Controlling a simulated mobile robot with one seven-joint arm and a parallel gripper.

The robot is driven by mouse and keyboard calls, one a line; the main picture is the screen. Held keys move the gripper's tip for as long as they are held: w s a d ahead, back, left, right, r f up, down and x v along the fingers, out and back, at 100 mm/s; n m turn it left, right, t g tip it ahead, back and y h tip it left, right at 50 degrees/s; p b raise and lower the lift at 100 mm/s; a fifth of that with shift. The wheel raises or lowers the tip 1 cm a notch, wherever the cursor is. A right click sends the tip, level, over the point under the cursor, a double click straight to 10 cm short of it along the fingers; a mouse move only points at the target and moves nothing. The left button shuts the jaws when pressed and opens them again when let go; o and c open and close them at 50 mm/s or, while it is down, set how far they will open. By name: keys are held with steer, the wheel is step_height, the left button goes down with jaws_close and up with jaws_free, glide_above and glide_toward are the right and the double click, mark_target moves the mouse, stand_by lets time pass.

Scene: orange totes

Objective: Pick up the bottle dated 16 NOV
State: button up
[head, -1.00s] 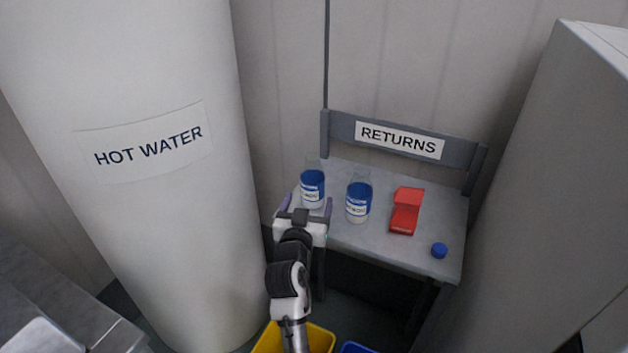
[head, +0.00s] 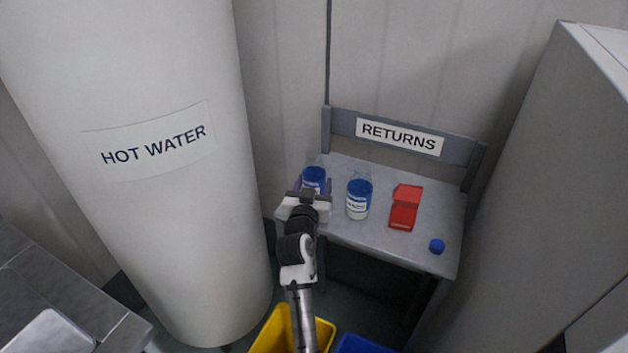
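Two clear bottles with blue bands and white labels stand upright on the grey seat of a chair. My gripper (head: 314,186) is at the left bottle (head: 313,174), with a finger on either side of it. The gripper's body hides the bottle's lower part and label. I cannot tell whether the fingers touch the bottle or have closed on it. The right bottle (head: 358,198) stands apart from my gripper, just to its right. Its label has print too small to read, so I cannot tell which bottle bears 16 NOV.
The chair (head: 385,238) has a RETURNS sign (head: 400,136) on its back. A red object (head: 405,208) and a blue cap (head: 437,247) lie on the right of the seat. A HOT WATER tank (head: 190,230) stands left. Yellow (head: 262,340) and blue (head: 362,345) bins are below.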

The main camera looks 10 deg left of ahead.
steer(key=c, duration=0.5)
steer(key=shift+r, duration=0.15)
